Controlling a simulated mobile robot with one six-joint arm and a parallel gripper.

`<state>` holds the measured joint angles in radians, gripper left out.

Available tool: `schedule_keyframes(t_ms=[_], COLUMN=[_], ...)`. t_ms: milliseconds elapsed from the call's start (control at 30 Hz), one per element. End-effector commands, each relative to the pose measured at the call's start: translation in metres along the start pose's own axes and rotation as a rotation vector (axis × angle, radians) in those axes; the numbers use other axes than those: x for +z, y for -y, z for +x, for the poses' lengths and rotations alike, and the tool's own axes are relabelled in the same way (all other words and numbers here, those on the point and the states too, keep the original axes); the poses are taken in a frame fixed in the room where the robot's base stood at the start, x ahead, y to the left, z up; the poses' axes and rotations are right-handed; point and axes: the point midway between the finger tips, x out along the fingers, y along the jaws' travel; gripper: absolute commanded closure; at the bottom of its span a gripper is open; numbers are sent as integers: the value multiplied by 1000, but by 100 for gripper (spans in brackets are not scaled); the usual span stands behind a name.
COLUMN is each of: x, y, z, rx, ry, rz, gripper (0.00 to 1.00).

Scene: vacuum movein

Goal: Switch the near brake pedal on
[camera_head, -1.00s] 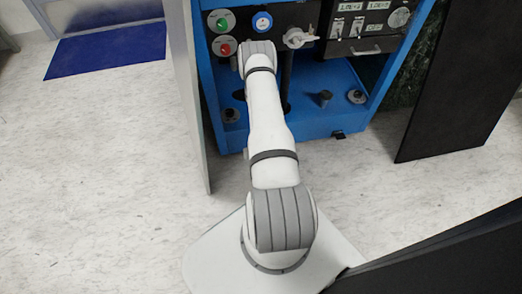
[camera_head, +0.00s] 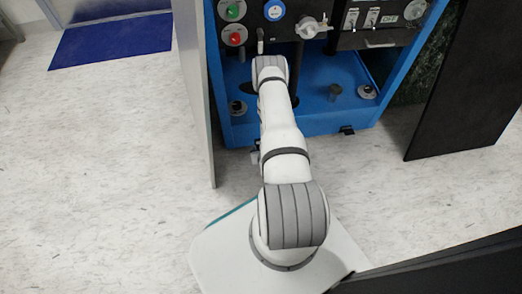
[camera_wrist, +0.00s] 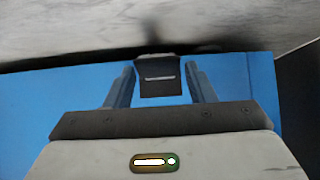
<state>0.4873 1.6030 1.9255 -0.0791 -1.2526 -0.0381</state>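A small black pedal (camera_wrist: 160,78) with a pale line across it shows in the wrist view against the blue machine front. My gripper (camera_wrist: 159,68) is open, with one finger on each side of the pedal and a gap visible at both sides. In the head view my arm hides most of this spot. Only a small grey piece (camera_head: 255,156), probably part of my gripper, shows left of my arm, low by the machine's front edge. Another black pedal (camera_head: 347,130) sticks out at the machine's lower front edge, right of my arm.
The blue machine (camera_head: 318,122) has a panel with a green button (camera_head: 233,11), a red button (camera_head: 235,37) and switches. A grey door panel (camera_head: 196,100) stands close left of my arm. A black panel (camera_head: 463,90) stands at right. Floor is open at left.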

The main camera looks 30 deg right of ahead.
Motion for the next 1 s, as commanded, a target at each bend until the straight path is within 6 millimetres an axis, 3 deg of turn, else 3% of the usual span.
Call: schedule_keyframes(t_ms=[200, 467, 1000], x=[1, -2, -71], y=[0, -1, 0], z=[-1, -4, -60], rx=[2, 3, 3], ry=[4, 5, 3], rz=[1, 2, 1], gripper=[35, 35, 35])
